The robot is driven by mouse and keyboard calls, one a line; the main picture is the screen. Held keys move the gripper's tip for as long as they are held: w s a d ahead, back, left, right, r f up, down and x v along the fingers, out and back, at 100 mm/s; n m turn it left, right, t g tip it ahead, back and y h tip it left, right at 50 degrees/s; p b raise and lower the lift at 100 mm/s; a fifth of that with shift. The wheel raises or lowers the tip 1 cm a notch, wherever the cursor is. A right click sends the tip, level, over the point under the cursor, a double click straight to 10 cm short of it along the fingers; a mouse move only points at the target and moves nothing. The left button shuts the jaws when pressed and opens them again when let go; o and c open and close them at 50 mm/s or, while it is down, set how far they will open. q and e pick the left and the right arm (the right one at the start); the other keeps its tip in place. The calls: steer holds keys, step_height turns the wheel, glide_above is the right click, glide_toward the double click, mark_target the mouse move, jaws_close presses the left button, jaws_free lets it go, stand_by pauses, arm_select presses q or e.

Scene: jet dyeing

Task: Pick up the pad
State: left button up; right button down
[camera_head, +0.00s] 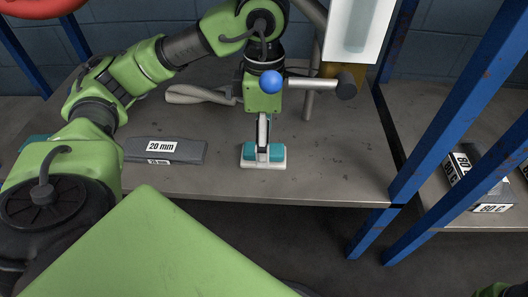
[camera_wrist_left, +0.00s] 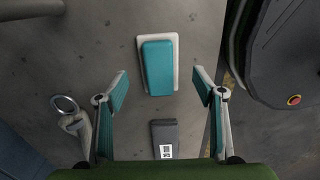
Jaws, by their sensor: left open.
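The pad (camera_head: 249,153) is a small teal block on a white base, lying on the grey table below my left gripper (camera_head: 263,146). In the head view a finger hides the middle of the teal part. In the left wrist view the whole pad (camera_wrist_left: 158,66) shows, lying flat. My left gripper (camera_wrist_left: 160,83) is open there, with its two teal-lined fingers wide apart. The pad lies in line with the gap between them, slightly beyond the tips, with nothing held. I cannot tell the exact height above the pad. My right gripper is not in view.
A dark slab labelled 20 mm (camera_head: 170,151) lies left of the pad. A metal tool (camera_head: 190,95) lies farther back. Blue uprights (camera_head: 447,105) stand at the table's right end, with dark boxes labelled 80 C (camera_head: 490,208) beyond. The table right of the pad is clear.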

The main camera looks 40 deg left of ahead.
arm_select(q)
step_height(320, 180, down, 4)
steer(key=shift+a+r+b, duration=0.1)
steer(key=shift+r+b, duration=0.05)
steer(key=shift+b, duration=0.95)
steer(key=c, duration=1.2)
steer(key=shift+r, duration=0.15)
